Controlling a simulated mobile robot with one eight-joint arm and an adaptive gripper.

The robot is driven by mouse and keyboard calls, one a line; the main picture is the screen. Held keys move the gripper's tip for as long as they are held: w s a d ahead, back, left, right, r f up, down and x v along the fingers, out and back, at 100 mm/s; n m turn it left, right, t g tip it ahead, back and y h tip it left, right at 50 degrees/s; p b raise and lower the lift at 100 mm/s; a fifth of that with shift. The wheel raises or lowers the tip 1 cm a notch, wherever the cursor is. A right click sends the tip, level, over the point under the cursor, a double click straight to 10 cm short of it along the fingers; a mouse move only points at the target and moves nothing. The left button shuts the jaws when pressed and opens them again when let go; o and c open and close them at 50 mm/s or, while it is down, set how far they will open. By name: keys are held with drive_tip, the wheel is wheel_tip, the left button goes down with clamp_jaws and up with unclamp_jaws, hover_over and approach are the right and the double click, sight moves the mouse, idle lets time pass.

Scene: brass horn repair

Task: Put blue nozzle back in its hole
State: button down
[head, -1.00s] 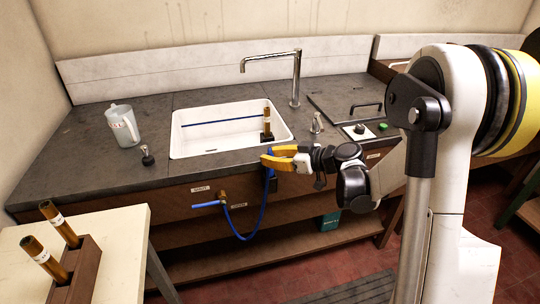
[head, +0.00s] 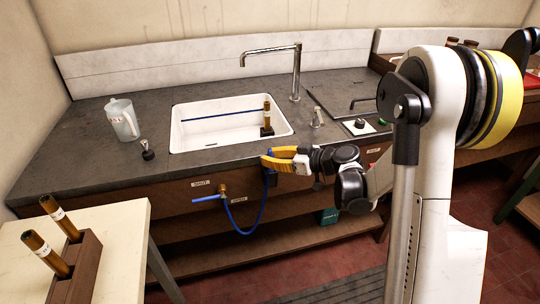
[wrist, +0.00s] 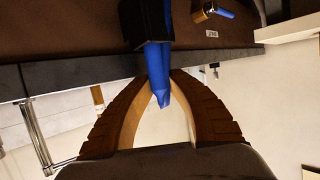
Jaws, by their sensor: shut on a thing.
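My gripper (head: 266,160), with yellow fingers, is at the front edge of the sink counter. In the wrist view, its fingertips (wrist: 159,78) are closed around the blue nozzle (wrist: 157,58), whose tip points into the space between the fingers. The nozzle runs up to a black holder (wrist: 150,20) at the counter front, which also shows in the head view (head: 272,179). I cannot tell whether the nozzle is fully seated in the hole. The blue hose (head: 242,234) hangs in a loop from the holder to a brass tap (head: 223,189).
A jug (head: 122,119) and a small black-knobbed item (head: 147,150) are to the left. A table (head: 118,245) with brass tubes is at lower left.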

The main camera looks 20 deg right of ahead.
drive_tip(key=shift+f, duration=0.45)
drive_tip(key=c, duration=1.2)
unclamp_jaws()
drive_tip(key=shift+c, duration=0.2)
drive_tip(key=shift+d, duration=0.1)
drive_tip(key=v, duration=1.2)
